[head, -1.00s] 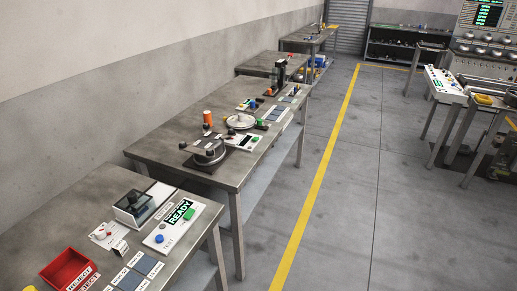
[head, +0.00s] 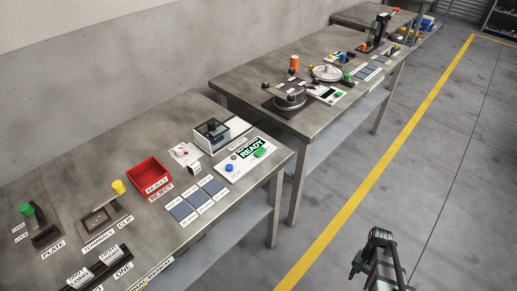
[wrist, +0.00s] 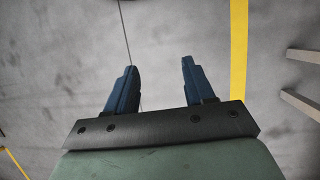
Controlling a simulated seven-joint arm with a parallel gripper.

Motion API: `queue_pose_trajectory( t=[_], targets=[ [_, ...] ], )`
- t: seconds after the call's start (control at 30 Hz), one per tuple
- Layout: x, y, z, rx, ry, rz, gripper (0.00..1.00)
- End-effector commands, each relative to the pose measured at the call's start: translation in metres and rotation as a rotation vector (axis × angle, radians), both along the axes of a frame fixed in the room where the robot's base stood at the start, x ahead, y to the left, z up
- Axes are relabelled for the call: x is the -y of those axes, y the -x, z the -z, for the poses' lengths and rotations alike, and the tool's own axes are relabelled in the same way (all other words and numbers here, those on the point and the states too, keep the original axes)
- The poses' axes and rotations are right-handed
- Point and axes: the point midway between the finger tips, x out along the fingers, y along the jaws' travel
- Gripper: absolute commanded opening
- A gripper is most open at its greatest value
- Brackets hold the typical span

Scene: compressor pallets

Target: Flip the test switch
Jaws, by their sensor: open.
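On the near bench, a white control panel (head: 243,166) carries a lit READY display (head: 252,148), a blue round button (head: 229,168) and a green part (head: 261,152). A small white plate with a red mark (head: 184,152) lies left of it, beside a clear-topped box (head: 212,133). I cannot tell for certain which part is the test switch; the lettering is too small now. My gripper (wrist: 160,66) is open and empty over bare floor, its two blue fingers apart. In the head view my arm shows at the lower right, across the floor from the bench.
A red REJECT bin (head: 149,175), blue pads (head: 197,195) and fixtures with a yellow knob (head: 118,187) and a green knob (head: 27,209) share the near bench. A second bench (head: 240,89) with a round fixture stands behind. A yellow line (head: 375,165) crosses clear floor.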

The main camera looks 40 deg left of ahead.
Motion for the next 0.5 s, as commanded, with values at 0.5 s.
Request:
queue_pose_trajectory(
  t=[0.5],
  targets=[
    [-0.19,-0.084,-0.13,0.159,-0.003,-0.017,0.53]
  ],
)
